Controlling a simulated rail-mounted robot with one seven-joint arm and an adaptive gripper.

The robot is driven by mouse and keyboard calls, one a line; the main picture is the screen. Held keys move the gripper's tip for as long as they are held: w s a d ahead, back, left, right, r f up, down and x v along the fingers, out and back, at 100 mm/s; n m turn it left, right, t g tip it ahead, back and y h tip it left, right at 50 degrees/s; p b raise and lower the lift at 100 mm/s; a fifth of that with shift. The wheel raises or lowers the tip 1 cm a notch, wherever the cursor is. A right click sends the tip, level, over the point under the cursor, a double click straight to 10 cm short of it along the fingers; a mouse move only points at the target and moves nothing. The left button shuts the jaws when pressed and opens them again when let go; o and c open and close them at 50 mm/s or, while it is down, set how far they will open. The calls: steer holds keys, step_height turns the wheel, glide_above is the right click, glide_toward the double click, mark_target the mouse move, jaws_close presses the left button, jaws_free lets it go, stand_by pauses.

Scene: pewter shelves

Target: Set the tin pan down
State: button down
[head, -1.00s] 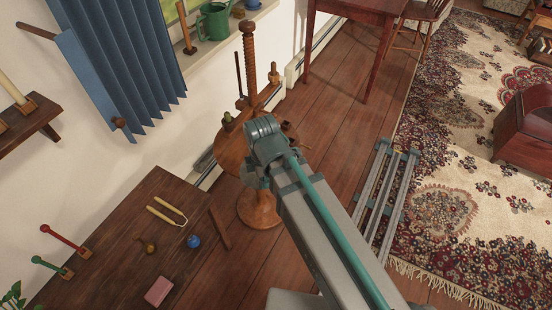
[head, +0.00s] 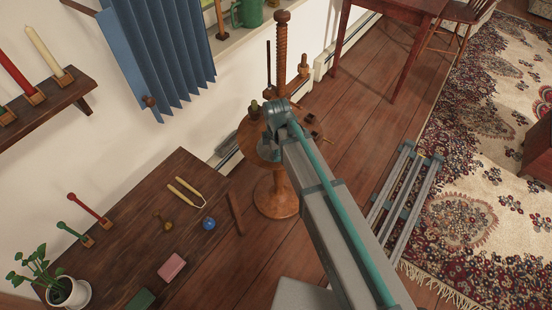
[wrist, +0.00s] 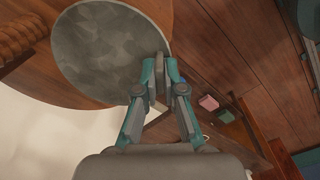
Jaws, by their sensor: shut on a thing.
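The tin pan (wrist: 110,50) is a round, mottled grey disc in the wrist view. My gripper (wrist: 161,78) is shut on its right edge. Behind the pan is a brown wooden surface (wrist: 150,8), apparently the round top of the wooden screw stand. I cannot tell whether the pan touches it. In the head view the round stand (head: 276,198) stands on the floor beyond the dark table, and my arm covers much of its top. The pan and the fingertips cannot be made out clearly there.
The stand's tall wooden screw (head: 281,55) rises at the back of its top, and small items (head: 254,108) sit around it. A dark table (head: 130,235) at left holds a pink block (head: 171,267) and a blue ball (head: 209,223). A slatted rack (head: 402,200) lies right.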

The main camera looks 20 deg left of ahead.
steer(key=shift+w+a+f, duration=0.1)
steer(key=shift+w+f, duration=0.05)
steer(key=shift+f, duration=0.8)
steer(key=shift+w+a+f, duration=0.1)
steer(key=shift+w+f, duration=0.05)
steer(key=shift+f, duration=0.75)
steer(key=shift+f, duration=0.1)
steer(key=shift+f, duration=0.1)
steer(key=c, duration=1.3)
jaws_free()
steer(key=shift+d, duration=0.1)
